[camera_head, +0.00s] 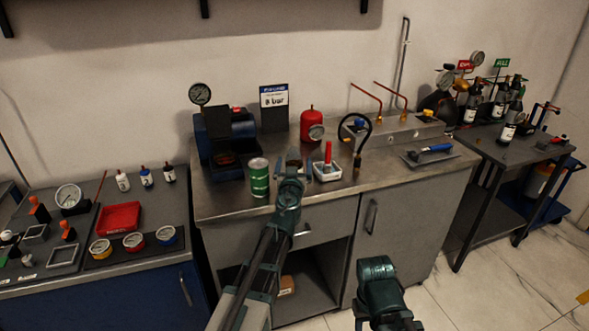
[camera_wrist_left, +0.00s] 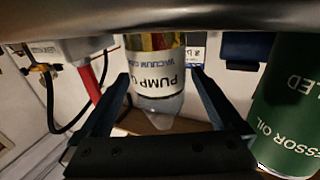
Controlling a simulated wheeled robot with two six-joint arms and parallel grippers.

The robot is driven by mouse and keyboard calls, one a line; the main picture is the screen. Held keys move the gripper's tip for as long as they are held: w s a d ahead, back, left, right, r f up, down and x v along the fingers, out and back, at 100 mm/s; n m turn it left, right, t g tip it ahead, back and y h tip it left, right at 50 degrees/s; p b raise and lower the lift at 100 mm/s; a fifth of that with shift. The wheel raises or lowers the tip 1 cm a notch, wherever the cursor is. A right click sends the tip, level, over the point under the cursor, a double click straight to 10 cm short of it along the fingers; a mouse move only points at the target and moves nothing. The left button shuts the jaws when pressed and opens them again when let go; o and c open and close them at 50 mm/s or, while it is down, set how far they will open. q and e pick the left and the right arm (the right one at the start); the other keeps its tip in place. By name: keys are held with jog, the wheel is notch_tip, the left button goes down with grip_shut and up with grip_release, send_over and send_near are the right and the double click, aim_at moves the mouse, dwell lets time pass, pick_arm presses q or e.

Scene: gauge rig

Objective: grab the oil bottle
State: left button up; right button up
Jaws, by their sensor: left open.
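In the left wrist view a clear bottle (camera_wrist_left: 157,82) with a gold band and a label reading "PUMP" and "VACUUM" appears upside down. It sits between the two dark fingers of my left gripper (camera_wrist_left: 160,76), one finger on each side. The gripper is open, and I cannot tell whether either finger touches the bottle. In the head view my left gripper (camera_head: 293,166) is over the workbench, and its wrist hides most or all of the bottle.
A green oil can (camera_head: 259,177) stands close left of the left gripper; it also shows in the wrist view (camera_wrist_left: 296,110). A white tray with a red-handled tool (camera_head: 328,160) is close right. A black hose (camera_head: 364,135) and a red tank (camera_head: 311,124) stand nearby on the workbench (camera_head: 228,203).

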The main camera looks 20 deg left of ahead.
pick_arm(q)
grip_shut()
dwell(0.3)
jog(key=shift+r, duration=0.2)
pick_arm(e)
jog(key=shift+r, duration=0.2)
